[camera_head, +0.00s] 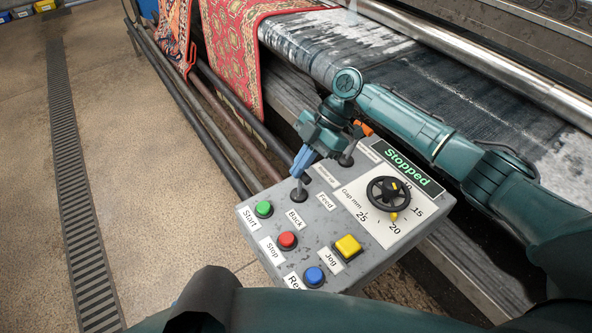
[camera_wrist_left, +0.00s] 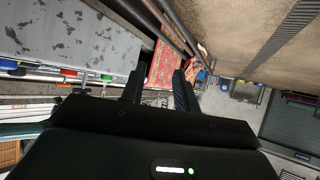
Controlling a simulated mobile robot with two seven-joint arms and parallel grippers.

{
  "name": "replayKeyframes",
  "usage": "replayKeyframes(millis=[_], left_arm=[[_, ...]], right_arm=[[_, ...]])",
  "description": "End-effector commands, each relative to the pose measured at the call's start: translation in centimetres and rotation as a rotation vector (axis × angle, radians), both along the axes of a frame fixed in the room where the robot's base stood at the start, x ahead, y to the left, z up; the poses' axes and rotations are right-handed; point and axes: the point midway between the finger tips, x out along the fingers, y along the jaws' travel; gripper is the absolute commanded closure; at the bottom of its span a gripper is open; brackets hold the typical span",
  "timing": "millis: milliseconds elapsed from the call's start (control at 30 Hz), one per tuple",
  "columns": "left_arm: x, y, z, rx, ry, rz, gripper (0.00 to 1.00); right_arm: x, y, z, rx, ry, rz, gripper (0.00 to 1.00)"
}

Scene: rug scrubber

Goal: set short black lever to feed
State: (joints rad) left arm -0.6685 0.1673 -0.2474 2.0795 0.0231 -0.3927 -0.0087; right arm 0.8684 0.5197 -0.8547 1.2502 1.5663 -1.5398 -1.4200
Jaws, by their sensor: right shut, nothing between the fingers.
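The grey control panel (camera_head: 225,220) carries a short lever (camera_head: 299,194) beside the labels Back (camera_head: 296,219) and Feed (camera_head: 325,201). My right gripper (camera_head: 299,170) is shut with nothing between its blue fingers. It points down at the lever's top and partly hides it. I cannot tell whether the fingers touch the lever, or which way it leans. A second lever (camera_head: 346,158) stands further back, close to the right gripper's wrist. My left gripper (camera_wrist_left: 158,90) is open and empty in the left wrist view, away from the panel.
The panel has green (camera_head: 264,209), red (camera_head: 287,240), blue (camera_head: 314,276) and yellow (camera_head: 348,246) buttons. A black handwheel (camera_head: 388,193) sits by the display reading Stopped (camera_head: 408,167). Behind lie rails, a red rug (camera_head: 255,40) and a wet roller bed. Open floor lies left.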

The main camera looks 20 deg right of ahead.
Motion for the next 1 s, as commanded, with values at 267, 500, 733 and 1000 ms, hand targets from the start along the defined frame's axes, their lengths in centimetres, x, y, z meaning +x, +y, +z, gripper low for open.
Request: replayKeyframes(millis=[267,500,733,1000], left_arm=[[0.2,-0.7,-0.3,-0.014,-0.027,-0.017,0.69],[0.1,-0.9,-0.4,-0.013,-0.033,-0.03,0.69],[0.2,-0.9,-0.1,-0.013,-0.041,-0.034,0.69],[0.2,-0.9,-0.1,-0.014,-0.042,-0.032,0.69]], right_arm=[[0.3,-1.0,-0.6,0.045,0.017,0.002,1.0],[0.6,-1.6,-0.7,0.045,0.017,0.001,1.0],[0.7,-2.0,-0.7,0.041,0.017,-0.001,1.0],[0.7,-2.2,-0.8,0.036,0.017,-0.005,1.0]])
